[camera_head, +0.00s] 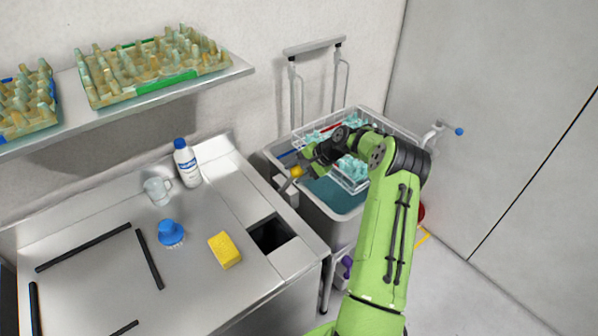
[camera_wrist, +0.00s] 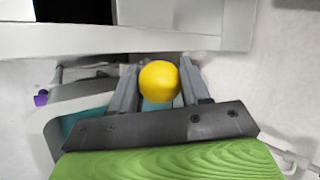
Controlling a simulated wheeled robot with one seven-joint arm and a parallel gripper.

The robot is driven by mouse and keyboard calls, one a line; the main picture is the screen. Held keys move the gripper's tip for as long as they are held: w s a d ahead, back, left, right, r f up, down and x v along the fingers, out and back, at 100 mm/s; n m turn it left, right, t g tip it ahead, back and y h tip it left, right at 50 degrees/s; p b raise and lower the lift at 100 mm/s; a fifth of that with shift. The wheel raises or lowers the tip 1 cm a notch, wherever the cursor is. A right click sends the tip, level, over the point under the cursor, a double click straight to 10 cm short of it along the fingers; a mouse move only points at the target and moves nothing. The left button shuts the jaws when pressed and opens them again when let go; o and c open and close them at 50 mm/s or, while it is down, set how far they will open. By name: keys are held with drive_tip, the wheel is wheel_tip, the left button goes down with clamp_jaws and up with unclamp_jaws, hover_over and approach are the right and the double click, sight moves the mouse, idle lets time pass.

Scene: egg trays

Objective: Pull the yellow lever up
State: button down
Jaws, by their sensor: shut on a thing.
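The yellow lever knob (camera_head: 297,171) is a round ball at the left side of the grey washing tub (camera_head: 346,208). In the wrist view the knob (camera_wrist: 159,81) sits between the two grey fingers of my gripper (camera_wrist: 160,80), which is closed on it. In the head view my gripper (camera_head: 300,172) reaches the knob from the right, with my green arm bent over the tub. The lever's shaft is mostly hidden behind the knob and fingers.
A wire basket (camera_head: 352,182) with pale blue items is in the tub. A steel counter (camera_head: 110,270) to the left holds a yellow sponge (camera_head: 225,249), blue brush (camera_head: 171,233), and white bottle (camera_head: 187,163). A shelf (camera_head: 80,112) carries egg trays.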

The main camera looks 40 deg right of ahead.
drive_tip(key=shift+w+r, duration=0.25)
drive_tip(key=shift+r, duration=0.05)
drive_tip(key=c, duration=0.8)
unclamp_jaws()
drive_tip(key=shift+c, duration=0.2)
drive_tip(key=shift+o, duration=1.4)
drive_tip(key=shift+w+f, duration=0.15)
drive_tip(key=shift+f, duration=0.05)
drive_tip(key=v, duration=1.5)
drive_tip(key=shift+s+d+r, duration=0.2)
drive_tip(key=shift+s+d, duration=0.05)
drive_tip(key=shift+s, duration=0.1)
